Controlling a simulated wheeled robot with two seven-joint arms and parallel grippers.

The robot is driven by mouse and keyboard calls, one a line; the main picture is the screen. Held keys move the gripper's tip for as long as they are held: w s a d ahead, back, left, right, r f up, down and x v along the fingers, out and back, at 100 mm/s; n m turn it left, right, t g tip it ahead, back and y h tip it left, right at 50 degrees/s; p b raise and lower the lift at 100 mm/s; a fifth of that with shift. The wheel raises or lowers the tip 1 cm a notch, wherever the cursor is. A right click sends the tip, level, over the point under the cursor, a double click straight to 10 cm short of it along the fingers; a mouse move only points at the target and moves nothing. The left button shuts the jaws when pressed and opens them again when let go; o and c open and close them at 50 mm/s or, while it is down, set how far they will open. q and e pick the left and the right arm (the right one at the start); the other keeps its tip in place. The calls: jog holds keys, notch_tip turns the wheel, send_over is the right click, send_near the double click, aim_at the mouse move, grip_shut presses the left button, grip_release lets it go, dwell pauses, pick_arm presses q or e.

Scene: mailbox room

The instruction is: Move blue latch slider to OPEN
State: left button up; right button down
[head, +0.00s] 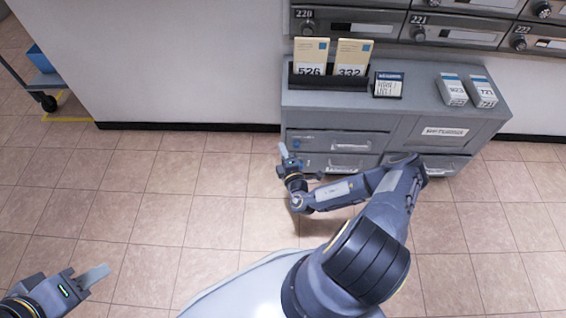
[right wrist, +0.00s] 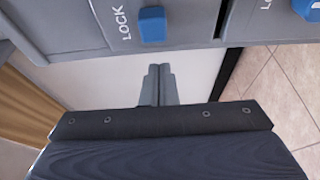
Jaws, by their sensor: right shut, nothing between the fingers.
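The blue latch slider (right wrist: 152,24) shows in the right wrist view on the grey drawer front, right beside the word LOCK. In the head view a small blue piece (head: 296,144) shows at the left of the cabinet's upper drawer. My right gripper (head: 284,151) is in front of the cabinet's left side. In the right wrist view its fingers (right wrist: 158,84) are shut together and empty, below the slider in the picture and apparently apart from it. My left gripper (head: 92,277) is over the floor at lower left, far from the cabinet; its finger gap is not clear.
A second blue piece (right wrist: 308,8) is cut off at the right wrist view's top right. The grey cabinet (head: 405,128) bears a black rack (head: 328,83) with cards, a dark sign (head: 388,85) and two white boxes. Mailboxes hang above. A cart stands far left. The floor between is clear.

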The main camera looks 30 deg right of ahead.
pick_arm(q)
jog(key=shift+f, duration=0.45)
pick_arm(e)
jog(key=shift+s+d, duration=0.4)
jog(key=shift+d, duration=0.2)
jog(key=shift+s+d, duration=0.35)
jog(key=shift+d, duration=0.2)
pick_arm(q)
jog(key=shift+r, duration=0.4)
pick_arm(e)
jog(key=shift+s+d, duration=0.4)
jog(key=shift+d, duration=0.25)
jog(key=shift+s+d, duration=0.4)
jog(key=shift+d, duration=0.3)
jog(key=shift+s+d, duration=0.4)
jog(key=shift+d, duration=0.25)
pick_arm(q)
jog(key=shift+a, duration=0.1)
pick_arm(e)
jog(key=shift+a, duration=0.1)
